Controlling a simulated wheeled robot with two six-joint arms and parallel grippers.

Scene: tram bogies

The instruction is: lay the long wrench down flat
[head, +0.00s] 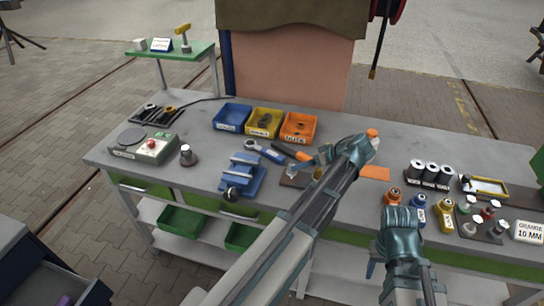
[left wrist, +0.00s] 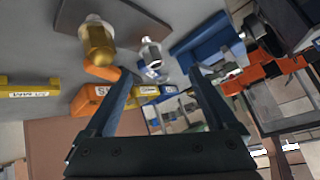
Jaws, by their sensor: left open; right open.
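A tool with a silver ring head and blue handle, which looks like the long wrench (head: 264,151), lies on the grey bench behind the blue vise-like fixture (head: 242,173). Whether it rests fully flat is hard to tell.
Blue (head: 232,116), yellow (head: 264,122) and orange (head: 298,127) bins stand behind the wrench. An orange-handled tool (head: 292,152) lies beside it. A brass fitting (left wrist: 98,45) sits on a brown pad near my left gripper. Bottles and black cylinders (head: 430,174) stand at right.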

